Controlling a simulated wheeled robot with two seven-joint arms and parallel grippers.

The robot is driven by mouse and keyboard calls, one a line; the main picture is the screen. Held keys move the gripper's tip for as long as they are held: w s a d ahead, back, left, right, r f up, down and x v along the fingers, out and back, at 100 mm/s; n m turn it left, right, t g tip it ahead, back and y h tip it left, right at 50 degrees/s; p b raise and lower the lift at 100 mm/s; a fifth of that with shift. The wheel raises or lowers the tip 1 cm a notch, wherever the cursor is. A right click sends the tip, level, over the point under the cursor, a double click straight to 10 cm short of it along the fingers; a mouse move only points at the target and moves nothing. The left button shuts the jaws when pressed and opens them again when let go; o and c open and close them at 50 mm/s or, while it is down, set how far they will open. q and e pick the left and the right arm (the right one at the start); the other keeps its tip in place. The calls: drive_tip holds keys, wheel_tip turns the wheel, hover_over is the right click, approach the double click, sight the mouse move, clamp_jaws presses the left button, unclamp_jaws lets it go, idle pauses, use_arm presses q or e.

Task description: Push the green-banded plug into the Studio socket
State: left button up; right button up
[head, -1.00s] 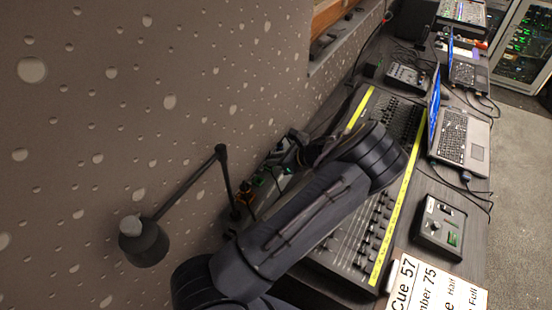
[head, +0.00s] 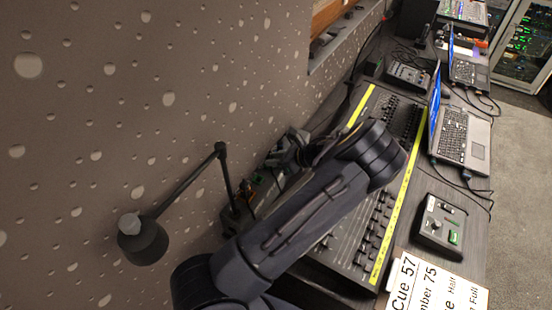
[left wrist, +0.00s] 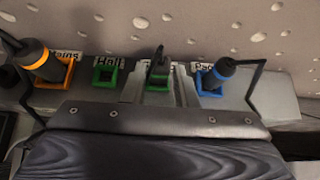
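In the left wrist view, a dark plug (left wrist: 159,62) stands at a green-edged socket (left wrist: 158,86). Its label behind is mostly hidden, and how deep the plug sits is unclear. My left gripper (left wrist: 162,78) has its two grey fingers on either side of this plug, with a gap showing beside it, so it looks open. In the head view my left gripper (head: 292,152) is low over the socket box by the wall; the arm hides part of the box. An empty green-edged socket (left wrist: 107,74) labelled Hall is to the left. My right gripper is not in view.
An orange-banded plug (left wrist: 47,66) and a blue-banded plug (left wrist: 218,74) stand in sockets on either side. A lamp (head: 143,238) is near the wall. The fader desk (head: 372,235), laptops (head: 461,135) and a small control box (head: 441,224) fill the table.

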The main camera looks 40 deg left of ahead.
use_arm(q)
drive_tip(key=o, duration=0.4)
drive_tip(key=s+b+v, duration=0.1)
drive_tip(key=b+v, duration=0.1)
drive_tip(key=v, duration=0.5)
drive_tip(key=s+d+r+n+t+h, duration=0.2)
drive_tip(key=s+d+r+n+h, duration=0.2)
drive_tip(key=s, duration=0.4)
drive_tip(key=s+d+r+n+t+h, duration=0.2)
drive_tip(key=s+d+r+n+h, duration=0.2)
drive_tip(key=s+n, duration=0.4)
drive_tip(key=s+d+r+n+t+h, duration=0.2)
drive_tip(key=s+d+r+n+h, duration=0.3)
drive_tip(key=s, duration=0.5)
drive_tip(key=shift+s+r+n+t+h, duration=0.1)
drive_tip(key=shift+r+n+t+h, duration=0.3)
drive_tip(key=shift+r+n+h, duration=0.5)
